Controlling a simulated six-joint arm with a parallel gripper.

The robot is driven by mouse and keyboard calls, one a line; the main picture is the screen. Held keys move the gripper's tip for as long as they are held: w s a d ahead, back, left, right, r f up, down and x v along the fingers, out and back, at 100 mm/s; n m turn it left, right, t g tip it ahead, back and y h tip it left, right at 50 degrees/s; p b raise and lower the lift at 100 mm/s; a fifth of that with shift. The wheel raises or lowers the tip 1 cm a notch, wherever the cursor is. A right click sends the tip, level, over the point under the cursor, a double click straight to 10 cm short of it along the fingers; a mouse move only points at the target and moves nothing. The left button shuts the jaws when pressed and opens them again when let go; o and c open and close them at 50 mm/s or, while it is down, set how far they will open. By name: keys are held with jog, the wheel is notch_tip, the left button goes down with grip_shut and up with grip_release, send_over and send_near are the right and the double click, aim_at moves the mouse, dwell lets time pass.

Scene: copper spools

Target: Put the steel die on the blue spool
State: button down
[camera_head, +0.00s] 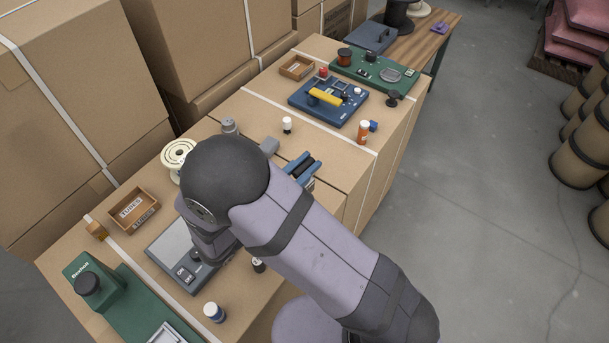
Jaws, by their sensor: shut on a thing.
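A blue piece with a dark middle (302,167) lies on the boxes just right of my arm. It looks like the blue spool on its side, but my arm covers part of it and I cannot be sure. I cannot pick out the steel die. A small grey metal cylinder (229,125) stands behind my wrist, and I cannot tell what it is. My dark wrist hangs over the grey scale (165,252) at the left. My gripper's jaws are hidden behind my own wrist and arm, so what lies between them does not show.
A cream spool (177,154) and a wooden tray (133,208) stand left of my wrist. A green machine (98,284) is at the front left. A white-and-blue bottle (214,312) stands near the front edge. A blue board (328,100) lies farther back. Bare cardboard shows around (335,150).

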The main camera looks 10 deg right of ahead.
jog(key=shift+r, duration=1.55)
